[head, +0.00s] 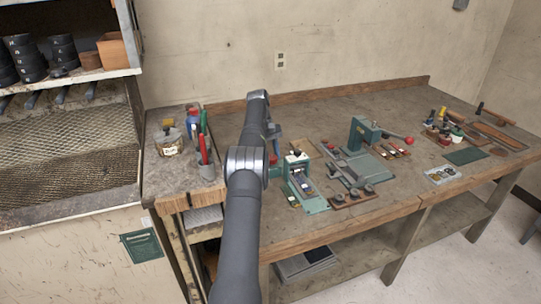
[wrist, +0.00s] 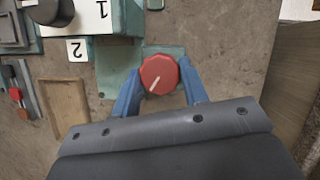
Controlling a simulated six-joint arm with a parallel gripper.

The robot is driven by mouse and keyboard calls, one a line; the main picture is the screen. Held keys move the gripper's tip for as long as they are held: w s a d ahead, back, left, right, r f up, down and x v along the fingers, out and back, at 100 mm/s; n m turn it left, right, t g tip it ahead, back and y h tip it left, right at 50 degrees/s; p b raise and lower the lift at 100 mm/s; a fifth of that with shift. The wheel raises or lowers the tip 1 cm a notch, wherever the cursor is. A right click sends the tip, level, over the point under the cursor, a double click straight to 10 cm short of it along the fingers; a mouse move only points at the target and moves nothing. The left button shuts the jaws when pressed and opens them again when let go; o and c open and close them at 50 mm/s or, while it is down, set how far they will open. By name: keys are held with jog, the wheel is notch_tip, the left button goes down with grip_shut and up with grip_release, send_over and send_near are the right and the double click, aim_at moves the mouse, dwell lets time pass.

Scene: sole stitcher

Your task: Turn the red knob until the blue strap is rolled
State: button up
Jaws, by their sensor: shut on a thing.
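The red knob (wrist: 162,68) is round, with a white line pointing to its lower left. It sits on a teal housing (wrist: 150,52) in the wrist view. My gripper (wrist: 160,76) has one blue finger on each side of the knob and is shut on it. In the head view my arm hides most of the gripper and knob, beside a small teal machine (head: 300,178). I cannot make out the blue strap for sure in either view.
A larger teal press with a red-tipped lever (head: 409,140) stands to the right. A wooden block with dark knobs (head: 352,197) lies near the front edge. The workbench (head: 236,112) is bare behind the arm.

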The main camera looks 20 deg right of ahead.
jog(key=shift+m+y, duration=0.3)
jog(key=shift+m, duration=0.2)
jog(key=o, duration=0.7)
